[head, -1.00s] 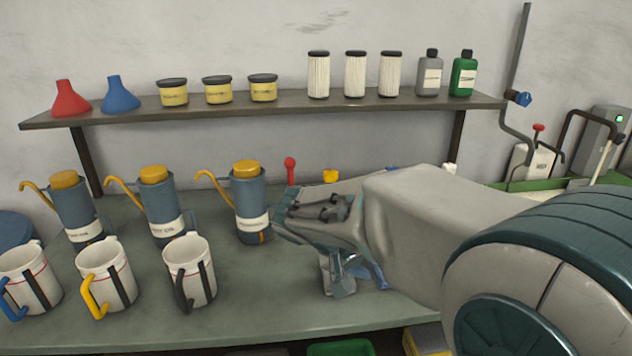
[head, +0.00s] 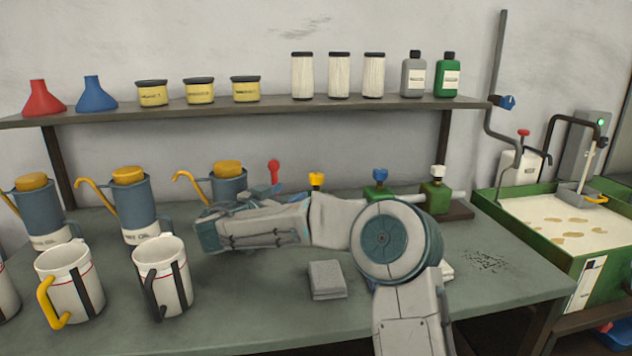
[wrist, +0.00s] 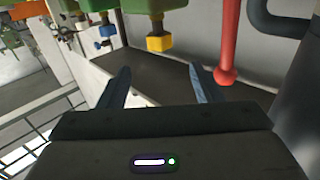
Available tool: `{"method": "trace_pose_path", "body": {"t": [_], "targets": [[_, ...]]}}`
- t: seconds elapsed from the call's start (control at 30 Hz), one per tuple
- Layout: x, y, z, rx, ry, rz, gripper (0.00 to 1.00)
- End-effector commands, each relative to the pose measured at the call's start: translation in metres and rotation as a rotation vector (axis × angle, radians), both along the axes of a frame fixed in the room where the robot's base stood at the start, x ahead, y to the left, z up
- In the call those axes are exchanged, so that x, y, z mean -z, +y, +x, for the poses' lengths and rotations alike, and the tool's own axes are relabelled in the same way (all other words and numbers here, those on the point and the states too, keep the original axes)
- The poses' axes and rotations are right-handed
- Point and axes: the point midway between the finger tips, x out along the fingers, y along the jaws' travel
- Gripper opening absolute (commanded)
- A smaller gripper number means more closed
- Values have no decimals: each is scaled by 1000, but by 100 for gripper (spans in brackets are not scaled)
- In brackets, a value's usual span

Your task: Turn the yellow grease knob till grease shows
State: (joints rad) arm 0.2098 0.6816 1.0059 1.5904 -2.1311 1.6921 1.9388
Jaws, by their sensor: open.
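The yellow grease knob (head: 316,180) stands on the row at the back of the bench, between the red-balled lever and the blue knob; my arm hides what is below it. In the wrist view, which looks tilted over, the yellow knob (wrist: 160,42) hangs from a green block (wrist: 145,8) a little beyond and between my fingertips. My gripper (wrist: 158,72) is open and empty, its two blue-grey fingers apart and not touching the knob. I see no grease at the knob.
The red lever (head: 273,172) stands close left of the yellow knob; its rod shows right of my fingers in the wrist view (wrist: 229,45). Blue (head: 380,175) and white (head: 438,171) knobs stand to the right. Oil cans (head: 130,205) and jugs (head: 162,278) crowd the left. A grey folded cloth (head: 326,280) lies in front.

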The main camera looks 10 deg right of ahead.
Motion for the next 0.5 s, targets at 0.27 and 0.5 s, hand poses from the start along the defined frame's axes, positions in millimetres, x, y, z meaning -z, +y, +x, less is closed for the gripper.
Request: {"method": "trace_pose_path", "body": {"t": [0.27,0.5], "targets": [[0,-43,40,6,4,2,59],[0,-74,72,4,4,1,59]]}}
